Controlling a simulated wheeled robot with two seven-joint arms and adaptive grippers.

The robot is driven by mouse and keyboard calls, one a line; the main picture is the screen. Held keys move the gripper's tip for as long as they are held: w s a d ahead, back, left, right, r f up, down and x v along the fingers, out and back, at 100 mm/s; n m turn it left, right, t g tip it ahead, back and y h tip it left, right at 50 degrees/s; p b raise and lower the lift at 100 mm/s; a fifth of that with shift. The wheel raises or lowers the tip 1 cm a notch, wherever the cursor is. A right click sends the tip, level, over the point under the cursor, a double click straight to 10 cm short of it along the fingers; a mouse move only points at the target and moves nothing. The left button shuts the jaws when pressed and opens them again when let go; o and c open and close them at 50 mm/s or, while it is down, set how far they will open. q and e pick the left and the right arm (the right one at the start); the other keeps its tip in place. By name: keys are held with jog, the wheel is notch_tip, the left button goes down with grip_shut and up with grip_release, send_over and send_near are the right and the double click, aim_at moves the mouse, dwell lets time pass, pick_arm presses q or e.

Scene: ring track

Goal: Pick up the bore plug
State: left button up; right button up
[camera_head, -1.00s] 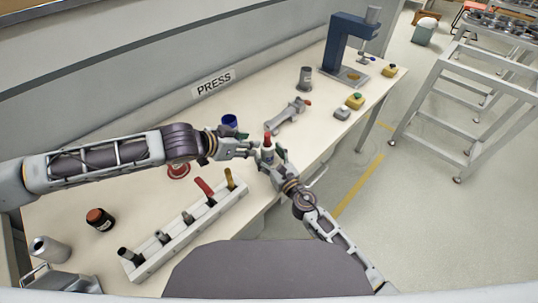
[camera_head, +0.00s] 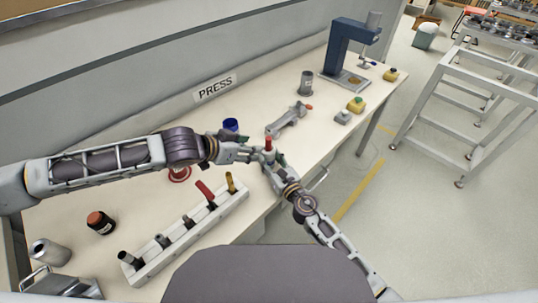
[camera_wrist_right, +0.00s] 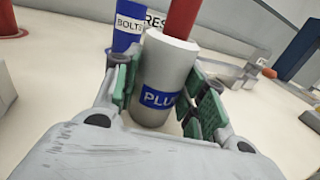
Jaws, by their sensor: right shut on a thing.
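The bore plug is a pale grey cylinder with a red handle (camera_head: 268,143) and a blue label whose visible letters read "PLU". In the right wrist view the plug's body (camera_wrist_right: 165,75) stands between the green-padded fingers, its handle running out of the top. My right gripper (camera_head: 271,158) is shut on the plug near the front edge of the bench. My left gripper (camera_head: 248,153) is just left of the plug; its fingers are too small and overlapped to tell open from shut. Whether it touches the plug is unclear.
A blue bolt cup (camera_head: 231,125) stands behind the grippers, with a grey metal part (camera_head: 288,121) to its right. A rack (camera_head: 190,236) with several upright tools lies in front. A red round item (camera_head: 179,174) is under the left arm. A blue press (camera_head: 347,50) stands far right.

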aim_at(266, 141)
pick_arm(q)
jog(key=shift+s+d+m+h, duration=0.1)
jog(key=shift+s+m+h, duration=0.15)
jog(key=shift+h, duration=0.25)
jog(key=shift+r+m+h, duration=0.15)
jog(key=shift+m+h, duration=0.1)
jog(key=shift+h, duration=0.25)
jog(key=shift+w+a+r+m+t+h, duration=0.1)
jog(key=shift+a+r+m+t+h, duration=0.1)
jog(key=shift+a+h, duration=0.25)
jog(key=shift+w+a+r+m+t+h, duration=0.1)
jog(key=shift+a+r+t+h, duration=0.15)
jog(key=shift+a, duration=0.4)
jog(key=shift+w+d, duration=0.1)
jog(key=shift+w, duration=0.05)
jog(key=shift+x, duration=2.85)
jog(key=shift+w+d+f, duration=0.15)
jog(key=shift+d+f, duration=0.1)
jog(key=shift+w+d, duration=0.1)
